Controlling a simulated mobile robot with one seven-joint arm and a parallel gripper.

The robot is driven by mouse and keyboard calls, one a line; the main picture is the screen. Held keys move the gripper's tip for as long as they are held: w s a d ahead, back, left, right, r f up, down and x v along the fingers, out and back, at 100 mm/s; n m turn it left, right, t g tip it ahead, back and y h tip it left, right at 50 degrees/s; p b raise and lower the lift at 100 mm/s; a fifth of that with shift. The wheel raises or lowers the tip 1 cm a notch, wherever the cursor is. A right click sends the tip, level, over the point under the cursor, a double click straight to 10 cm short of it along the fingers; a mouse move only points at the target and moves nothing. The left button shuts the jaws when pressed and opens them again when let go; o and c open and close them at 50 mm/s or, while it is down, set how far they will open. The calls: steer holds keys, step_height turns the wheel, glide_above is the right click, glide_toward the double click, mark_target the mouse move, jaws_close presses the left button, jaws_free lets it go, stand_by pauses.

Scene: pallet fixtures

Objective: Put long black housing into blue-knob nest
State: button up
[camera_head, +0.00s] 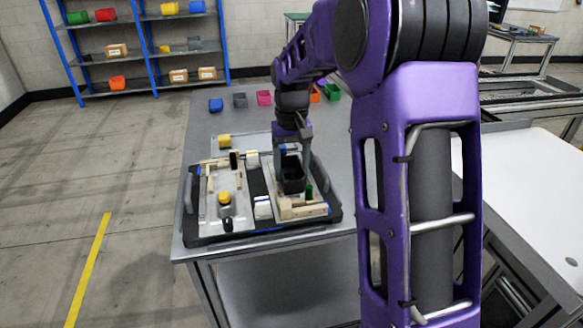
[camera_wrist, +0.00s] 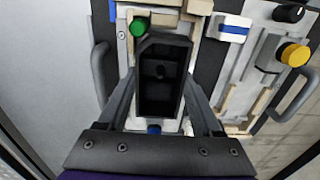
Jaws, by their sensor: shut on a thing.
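The long black housing (camera_wrist: 163,48) is an open-topped black box, held lengthwise between the two fingers of my gripper (camera_wrist: 162,92). In the head view the housing (camera_head: 293,180) is over the right-hand fixture of the pallet, with my gripper (camera_head: 292,160) shut on it from above. A green knob (camera_wrist: 139,26) is beside the housing's far end in the wrist view. A blue knob (camera_wrist: 154,128) shows at its near end, partly hidden. The fixture floor under the housing is hidden. I cannot tell whether the housing touches it.
The dark pallet tray (camera_head: 334,196) has raised handles and sits on a grey table (camera_head: 210,128). The left fixture carries a yellow knob (camera_head: 223,197) and a black knob (camera_head: 227,224). Small coloured bins, including a blue bin (camera_head: 216,105), stand along the table's back.

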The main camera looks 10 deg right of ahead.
steer(key=shift+f, duration=0.2)
steer(key=shift+f+b, duration=0.5)
steer(key=shift+f, duration=0.25)
steer(key=o, duration=1.5)
steer(key=shift+o, duration=0.2)
step_height(320, 180, up, 17)
steer(key=p, duration=0.3)
steer(key=shift+r+p, duration=0.2)
steer(key=shift+p, duration=0.15)
